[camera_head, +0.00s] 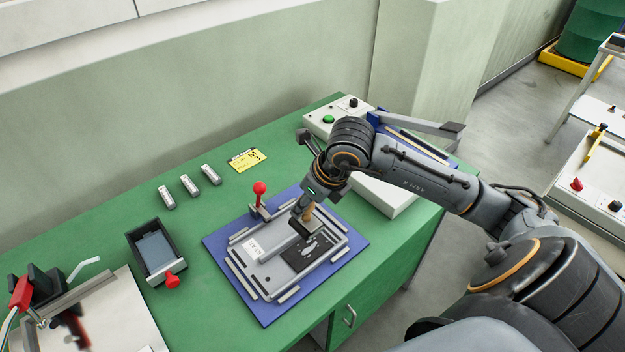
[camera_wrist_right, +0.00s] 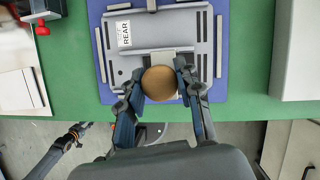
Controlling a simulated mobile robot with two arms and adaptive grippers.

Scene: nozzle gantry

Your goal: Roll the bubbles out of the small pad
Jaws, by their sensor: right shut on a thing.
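The small black pad (camera_head: 299,262) lies on a grey fixture plate (camera_head: 262,273), with pale blister-like marks on its face. My right gripper (camera_head: 309,211) is shut on the wooden handle of a roller (camera_head: 308,214) and holds it upright over the pad's upper edge. Whether the roller touches the pad cannot be told. In the right wrist view the handle's round end (camera_wrist_right: 160,83) sits between the fingers of my right gripper (camera_wrist_right: 161,75) and hides the pad. Part of my left gripper (camera_wrist_right: 76,133) shows at the lower left there; its opening is unclear.
The plate lies on a blue mat (camera_head: 222,247) beside a red-knobbed lever (camera_head: 260,189). A black tray (camera_head: 152,250) and several small grey blocks (camera_head: 190,184) lie to the left. A control box (camera_head: 340,112) stands behind. Green bench (camera_head: 200,310) is clear at the front.

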